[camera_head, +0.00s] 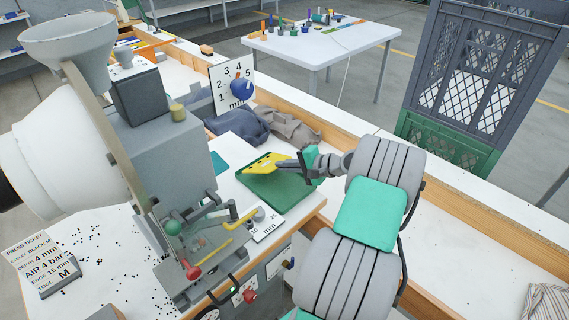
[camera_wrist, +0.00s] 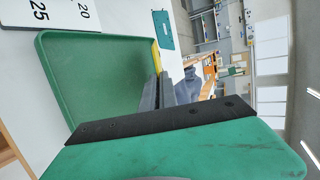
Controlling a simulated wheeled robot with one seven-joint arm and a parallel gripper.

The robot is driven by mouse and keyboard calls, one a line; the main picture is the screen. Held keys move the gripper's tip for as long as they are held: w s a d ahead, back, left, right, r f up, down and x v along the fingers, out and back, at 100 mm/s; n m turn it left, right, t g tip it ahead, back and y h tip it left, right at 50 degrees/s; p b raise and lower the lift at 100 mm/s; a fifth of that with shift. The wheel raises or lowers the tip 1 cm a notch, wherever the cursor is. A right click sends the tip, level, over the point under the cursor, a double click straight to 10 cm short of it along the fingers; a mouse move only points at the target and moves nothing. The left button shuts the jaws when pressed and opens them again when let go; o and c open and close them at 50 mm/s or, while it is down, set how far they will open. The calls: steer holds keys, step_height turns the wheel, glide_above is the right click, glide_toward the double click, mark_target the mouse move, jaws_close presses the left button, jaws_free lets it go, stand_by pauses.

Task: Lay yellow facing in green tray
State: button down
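The yellow facing (camera_head: 261,164) is a thin, flat plate at the tips of my gripper (camera_head: 284,165) in the head view. My gripper is shut on its edge. In the wrist view the yellow facing (camera_wrist: 156,56) shows nearly edge-on, just past the long dark fingers of my gripper (camera_wrist: 160,85). The green tray (camera_head: 281,195) is shallow and rimmed and lies on the white bench. The facing appears over its far left part in the head view; I cannot tell whether it touches the tray. The wrist view shows the inside of the tray (camera_wrist: 95,75) empty.
The grey press (camera_head: 170,155) with its levers stands left of the tray. A number card (camera_head: 266,224) lies at the tray's near edge. Crumpled cloths (camera_head: 285,127) lie behind it. A teal sheet (camera_head: 218,162) lies to its left. Dark crates (camera_head: 480,75) stand at the right.

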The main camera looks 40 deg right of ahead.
step_height(320, 180, down, 2)
steer(key=shift+b, duration=0.4)
steer(key=c, duration=1.6)
jaws_free()
steer(key=shift+s+d+r+p, duration=0.15)
steer(key=shift+s+r+p, duration=0.5)
steer(key=shift+s+p, duration=0.25)
steer(key=s, duration=0.1)
steer(key=s+r+p, duration=0.1)
steer(key=s, duration=0.1)
steer(key=shift+s+d+r+p, duration=0.15)
steer(key=shift+s+d+p, duration=0.1)
steer(key=shift+p, duration=0.1)
